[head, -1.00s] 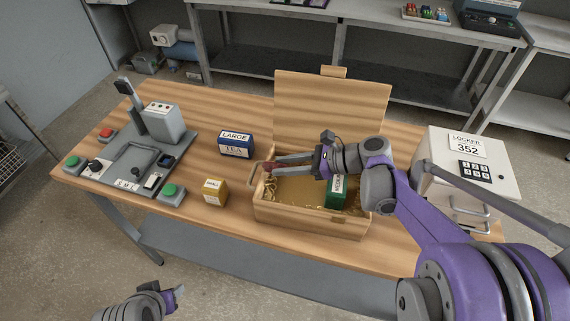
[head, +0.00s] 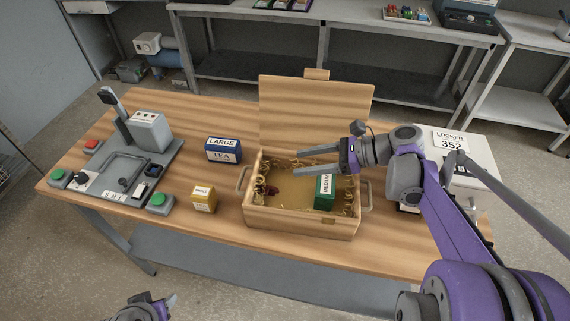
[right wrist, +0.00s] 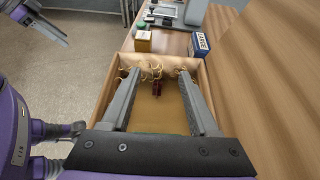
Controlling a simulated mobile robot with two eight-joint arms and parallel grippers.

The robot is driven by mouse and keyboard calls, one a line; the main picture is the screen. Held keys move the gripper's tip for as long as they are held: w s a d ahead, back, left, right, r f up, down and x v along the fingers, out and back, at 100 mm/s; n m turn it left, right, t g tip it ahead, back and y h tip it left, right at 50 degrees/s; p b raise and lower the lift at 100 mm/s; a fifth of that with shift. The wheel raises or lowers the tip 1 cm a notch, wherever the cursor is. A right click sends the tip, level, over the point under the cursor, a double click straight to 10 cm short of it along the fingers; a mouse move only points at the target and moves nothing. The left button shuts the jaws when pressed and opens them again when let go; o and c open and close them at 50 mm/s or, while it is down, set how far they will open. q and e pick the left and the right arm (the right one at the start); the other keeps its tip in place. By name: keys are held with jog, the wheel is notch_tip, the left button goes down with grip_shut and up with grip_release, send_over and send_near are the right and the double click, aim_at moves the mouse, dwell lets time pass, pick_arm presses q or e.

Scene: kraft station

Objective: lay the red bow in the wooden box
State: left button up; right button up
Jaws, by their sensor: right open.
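The wooden box (head: 300,229) stands on the table with its lid raised at the back. The dark red bow (head: 271,191) lies inside it at the left end, by the straw-like filling; it also shows in the right wrist view (right wrist: 157,88). A green tin (head: 324,191) stands in the box's right part. My right gripper (head: 297,165) is open and empty above the box, apart from the bow. In the right wrist view its two fingers (right wrist: 155,88) stand wide apart on either side of the bow. My left gripper (head: 168,302) is low at the front, off the table; its jaws are unclear.
A grey device with green and red buttons (head: 150,131) is further left.

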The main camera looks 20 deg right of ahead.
pick_arm(q)
jog(key=shift+f, duration=0.15)
pick_arm(e)
jog(key=shift+v, duration=1.5)
pick_arm(q)
jog(key=shift+w, duration=0.1)
pick_arm(e)
jog(key=shift+w, duration=0.1)
pick_arm(q)
jog(key=w+r+p, duration=0.3)
jog(key=r+p, duration=0.2)
jog(key=r, duration=0.2)
jog(key=shift+w+r+t, duration=0.25)
jog(key=shift+w+t, duration=0.15)
pick_arm(e)
notch_tip(320, 180, up, 11)
